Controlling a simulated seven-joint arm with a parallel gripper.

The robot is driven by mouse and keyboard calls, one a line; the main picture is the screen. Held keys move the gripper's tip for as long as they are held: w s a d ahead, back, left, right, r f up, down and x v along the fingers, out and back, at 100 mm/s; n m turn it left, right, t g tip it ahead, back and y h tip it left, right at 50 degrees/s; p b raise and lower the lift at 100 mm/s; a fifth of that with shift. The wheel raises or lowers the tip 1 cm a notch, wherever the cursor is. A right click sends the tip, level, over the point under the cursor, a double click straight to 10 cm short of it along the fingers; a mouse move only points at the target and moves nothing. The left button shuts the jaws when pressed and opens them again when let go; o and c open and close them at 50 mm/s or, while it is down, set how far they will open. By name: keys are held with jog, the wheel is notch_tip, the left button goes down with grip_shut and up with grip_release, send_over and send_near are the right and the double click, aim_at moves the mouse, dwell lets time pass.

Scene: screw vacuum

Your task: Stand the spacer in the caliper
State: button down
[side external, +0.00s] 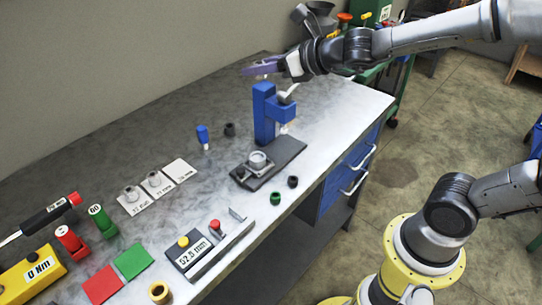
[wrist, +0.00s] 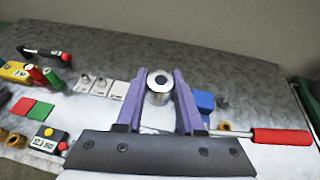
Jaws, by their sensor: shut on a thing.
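My gripper (side external: 262,67) is raised above the bench near the blue press. In the wrist view its purple fingers (wrist: 158,100) are shut on a silver round spacer (wrist: 158,90) with a dark hole in its end. The spacer cannot be made out clearly in the side view. The caliper (side external: 212,248), with a 52.5 mm display and yellow and red buttons, lies at the bench's front edge; it shows at the lower left of the wrist view (wrist: 45,140). My gripper is well above and apart from it. Its upright jaw (side external: 237,213) stands at its right end.
Two spacers stand on labelled cards (side external: 145,197); the third card (side external: 181,171) is bare. The blue press (side external: 264,112) stands below my gripper, with a ringed part on its dark base. Red and green mats (side external: 132,261), bottles and a yellow torque box (side external: 30,277) are left.

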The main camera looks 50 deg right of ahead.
jog(key=shift+s+d+m+h, duration=0.15)
jog(key=shift+d+m+h, duration=0.15)
jog(key=shift+d, duration=0.2)
jog(key=shift+s+d+f+m+h, duration=0.25)
jog(key=shift+d+f+m+h, duration=0.4)
jog(key=shift+d+f, duration=0.3)
dwell(0.6)
